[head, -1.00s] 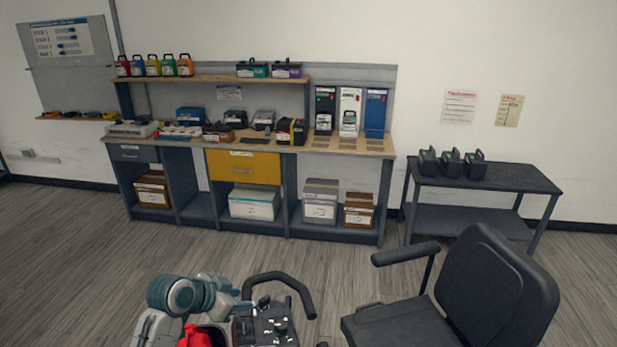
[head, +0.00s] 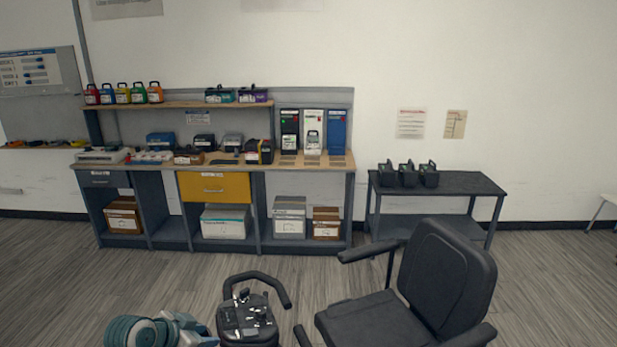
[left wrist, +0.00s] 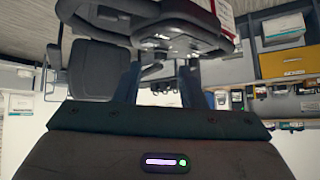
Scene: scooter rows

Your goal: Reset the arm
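My left arm (head: 150,331) shows at the bottom left of the head view, with teal joints and pale links, left of a scooter's control panel. Its gripper fingers are hard to make out there. In the left wrist view the picture is upside down, and the two dark fingers of my left gripper (left wrist: 160,82) stand apart with a gap between them. I see nothing held in the gap. The scooter's panel and handlebar (left wrist: 178,38) show beyond the fingers. My right gripper is not in view.
A scooter with a black handlebar (head: 270,279) and black seat (head: 447,275) stands close in front. A workbench (head: 215,165) with a yellow drawer (head: 214,188) lines the wall. A dark side table (head: 455,184) holds black battery packs (head: 408,174). Open floor lies between.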

